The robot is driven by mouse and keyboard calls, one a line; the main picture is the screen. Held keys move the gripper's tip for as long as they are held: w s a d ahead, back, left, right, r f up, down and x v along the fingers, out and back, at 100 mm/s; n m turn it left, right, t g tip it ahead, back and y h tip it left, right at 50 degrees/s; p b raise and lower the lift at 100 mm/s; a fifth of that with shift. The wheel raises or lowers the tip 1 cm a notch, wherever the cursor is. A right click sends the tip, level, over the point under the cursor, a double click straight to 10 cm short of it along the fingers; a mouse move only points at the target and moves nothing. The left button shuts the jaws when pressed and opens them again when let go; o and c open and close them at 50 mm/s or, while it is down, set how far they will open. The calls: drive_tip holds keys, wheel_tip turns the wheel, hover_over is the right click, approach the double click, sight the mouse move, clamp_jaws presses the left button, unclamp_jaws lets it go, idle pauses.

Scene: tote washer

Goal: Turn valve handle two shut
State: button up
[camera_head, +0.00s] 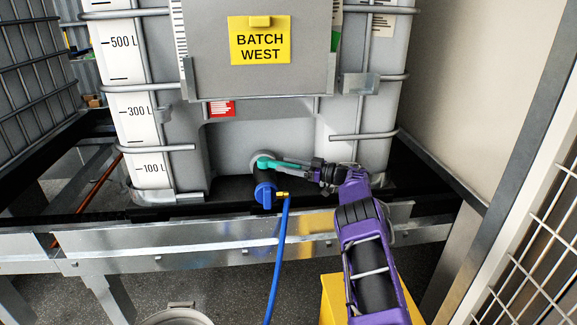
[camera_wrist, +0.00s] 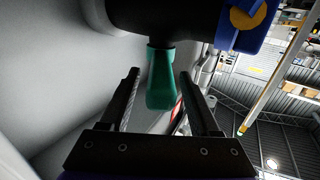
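The valve handle is a teal-green lever (camera_head: 279,163) on the outlet of the white caged tank (camera_head: 235,143). It points right, roughly level, toward my gripper (camera_head: 297,165). In the wrist view the green handle (camera_wrist: 161,90) lies between the two black fingers of my gripper (camera_wrist: 161,72), with visible gaps on both sides. The gripper is open and not closed on it. The dark valve body (camera_wrist: 160,20) is beyond the fingertips. A blue cap (camera_head: 265,195) sits on the valve's lower end. No number shows on the handle.
A blue hose (camera_head: 278,260) with a brass end hangs just right of the blue cap. A galvanized rail (camera_head: 160,238) runs below the tank. A yellow "BATCH WEST" sign (camera_head: 260,41) is above. A cage bar (camera_head: 362,136) passes above my wrist. Mesh fencing (camera_head: 535,265) stands at right.

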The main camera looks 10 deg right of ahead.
drive_tip(key=shift+d, duration=0.1)
drive_tip(key=p+v, duration=0.1)
drive_tip(key=v, duration=1.6)
